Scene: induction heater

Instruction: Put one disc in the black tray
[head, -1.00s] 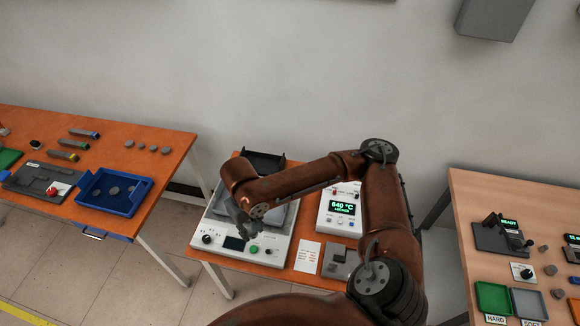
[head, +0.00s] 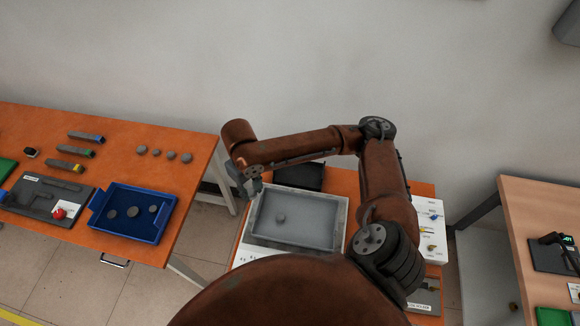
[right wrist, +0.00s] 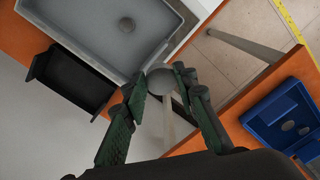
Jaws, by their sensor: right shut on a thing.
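My right gripper (head: 250,184) is by the left edge of the grey basin in the head view. In the right wrist view, its green-padded fingers (right wrist: 165,88) are shut on a round grey disc (right wrist: 161,79), held at the fingertips. The black tray (head: 300,177) stands behind the grey basin, partly hidden by my right forearm. The right wrist view shows the black tray (right wrist: 72,82) to the left of the fingers, with no disc visible in it. Another disc (head: 280,218) lies in the grey basin (head: 300,236). My left gripper is out of view.
A blue tray (head: 170,214) with several discs stands on the left orange table. Several more discs (head: 171,155) and coloured-end bars (head: 76,152) lie behind it. A floor gap separates that table from the heater table. A white control unit (head: 432,214) stands right of the basin.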

